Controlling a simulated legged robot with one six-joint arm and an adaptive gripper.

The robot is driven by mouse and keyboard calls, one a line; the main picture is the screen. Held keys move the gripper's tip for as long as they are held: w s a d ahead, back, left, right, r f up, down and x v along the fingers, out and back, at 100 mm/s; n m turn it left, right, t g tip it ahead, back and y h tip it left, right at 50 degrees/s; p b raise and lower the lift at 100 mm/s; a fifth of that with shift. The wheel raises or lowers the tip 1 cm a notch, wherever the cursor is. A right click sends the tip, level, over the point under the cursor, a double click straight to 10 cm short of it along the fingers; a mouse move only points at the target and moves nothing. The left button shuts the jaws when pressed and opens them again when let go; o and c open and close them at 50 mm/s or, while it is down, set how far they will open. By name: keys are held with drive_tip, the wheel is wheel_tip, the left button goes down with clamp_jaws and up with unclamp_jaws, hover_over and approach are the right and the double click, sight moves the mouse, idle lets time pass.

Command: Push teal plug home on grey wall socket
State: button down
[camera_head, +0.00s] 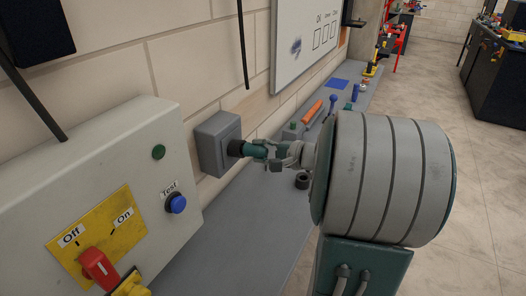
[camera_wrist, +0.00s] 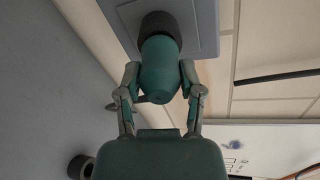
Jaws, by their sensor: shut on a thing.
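The grey wall socket (camera_head: 213,143) is a box on the block wall with a dark round collar (camera_head: 236,148) facing out. The teal plug (camera_head: 255,149) meets this collar, in line with it. My gripper (camera_head: 272,151) is shut on the plug from the side away from the wall. In the wrist view the plug (camera_wrist: 160,70) sits between my two fingers, its far end at the black collar (camera_wrist: 158,25) on the grey socket plate (camera_wrist: 205,25). How deep the plug sits inside the collar is hidden.
A control box (camera_head: 90,190) with a red switch (camera_head: 99,266) and a blue Test button (camera_head: 177,204) stands left of the socket. A grey bench (camera_head: 235,245) runs below, with a black ring (camera_head: 302,181) and an orange-handled tool (camera_head: 312,112). A whiteboard (camera_head: 312,40) hangs behind.

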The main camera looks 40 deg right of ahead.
drive_tip(key=shift+w+a, duration=0.1)
drive_tip(key=shift+w, duration=0.15)
drive_tip(key=shift+w+f, duration=0.1)
drive_tip(key=shift+w, duration=0.1)
drive_tip(key=shift+c, duration=0.8)
unclamp_jaws()
drive_tip(key=v, duration=1.2)
drive_tip(key=shift+f, duration=0.1)
